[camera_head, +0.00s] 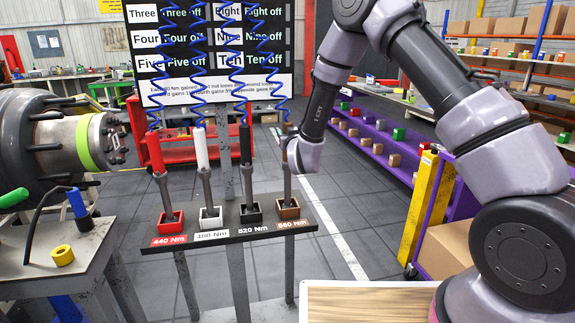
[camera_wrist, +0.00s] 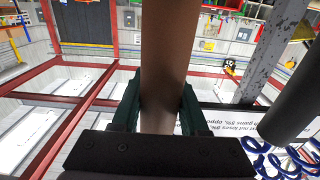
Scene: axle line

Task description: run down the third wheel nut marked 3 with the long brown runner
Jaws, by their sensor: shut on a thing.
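The brown runner (camera_head: 287,185) stands upright at the right end of the tool rack, its lower end in the brown holder (camera_head: 288,214) labelled 560 Nm. My gripper (camera_head: 291,150) is at its upper part, coming from the right. In the wrist view, the brown runner (camera_wrist: 163,50) fills the space between the two dark green fingers of my gripper (camera_wrist: 158,112), which are shut on it. The wheel hub (camera_head: 75,143), with a yellow-green band and studs on its end, is at the far left. I cannot make out the nut marked 3.
Red (camera_head: 154,150), white (camera_head: 201,150) and black (camera_head: 246,148) runners stand in their holders left of the brown one, under blue coiled hoses. A grey bench (camera_head: 55,275) with a yellow ring is at lower left. A wooden-topped surface (camera_head: 365,303) is at the front.

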